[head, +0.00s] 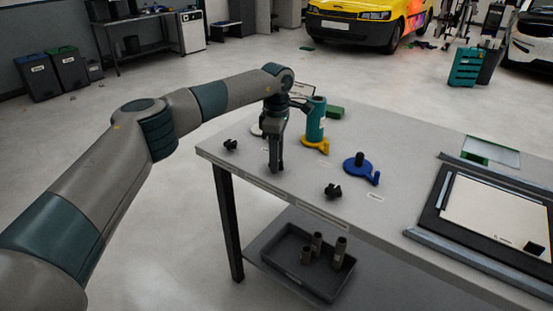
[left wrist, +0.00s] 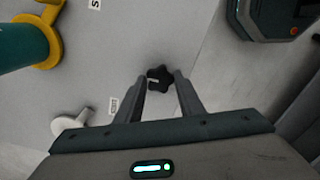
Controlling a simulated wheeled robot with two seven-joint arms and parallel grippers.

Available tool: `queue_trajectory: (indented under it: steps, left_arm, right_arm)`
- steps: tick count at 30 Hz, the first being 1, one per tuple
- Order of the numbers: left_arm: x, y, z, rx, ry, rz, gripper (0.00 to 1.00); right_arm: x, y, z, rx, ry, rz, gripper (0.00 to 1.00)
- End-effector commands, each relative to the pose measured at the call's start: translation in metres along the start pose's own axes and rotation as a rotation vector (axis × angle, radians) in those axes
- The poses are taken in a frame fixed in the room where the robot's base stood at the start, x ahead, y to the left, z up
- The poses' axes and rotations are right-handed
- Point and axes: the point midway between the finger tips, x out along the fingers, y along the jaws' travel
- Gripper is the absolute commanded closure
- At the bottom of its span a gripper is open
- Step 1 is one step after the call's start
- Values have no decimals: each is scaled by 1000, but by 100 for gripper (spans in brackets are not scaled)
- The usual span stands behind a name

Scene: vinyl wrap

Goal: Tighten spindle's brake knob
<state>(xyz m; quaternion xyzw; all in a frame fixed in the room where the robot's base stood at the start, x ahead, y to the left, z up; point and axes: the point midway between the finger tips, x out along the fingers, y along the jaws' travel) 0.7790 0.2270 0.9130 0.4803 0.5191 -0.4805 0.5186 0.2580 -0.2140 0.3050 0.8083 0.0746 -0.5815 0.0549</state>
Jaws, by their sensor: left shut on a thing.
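My left gripper (head: 276,170) is low over the near left part of the table and points straight down. In the left wrist view its fingertips (left wrist: 160,82) are shut on a black star-shaped knob (left wrist: 160,75). The fingers hide this knob in the head view. Two other black knobs lie on the table, one left of the gripper (head: 230,145) and one right (head: 332,191). A blue base (head: 358,171) with a short black post stands to the right. A teal cylinder (head: 316,120) stands on a yellow base (head: 318,146). My right gripper is out of view.
A white round piece (left wrist: 70,125) lies beyond the gripper, mostly hidden in the head view. A green block (head: 335,112) is behind the cylinder. A dark framed panel (head: 495,215) covers the table's right side. A tray (head: 290,262) with several tubes sits on the lower shelf.

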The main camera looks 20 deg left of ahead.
Motion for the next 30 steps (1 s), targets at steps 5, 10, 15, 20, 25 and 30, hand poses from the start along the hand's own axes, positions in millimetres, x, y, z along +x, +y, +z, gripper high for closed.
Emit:
queue_trajectory:
  steps: [5, 10, 15, 20, 25, 30]
  left_arm:
    - [-2, 1, 0, 39, -1, 4, 88]
    - [-2, 1, 0, 49, -1, 4, 88]
    - [-2, 1, 0, 48, -1, 4, 88]
    - [-2, 1, 0, 48, -1, 3, 47]
    - [-1, 1, 0, 48, -1, 2, 47]
    - [-1, 0, 0, 48, 0, 1, 47]
  right_arm:
    - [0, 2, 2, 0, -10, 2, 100]
    - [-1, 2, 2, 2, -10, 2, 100]
    - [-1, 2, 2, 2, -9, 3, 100]
    - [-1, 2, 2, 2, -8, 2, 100]
    - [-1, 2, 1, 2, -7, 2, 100]
    - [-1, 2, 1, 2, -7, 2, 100]
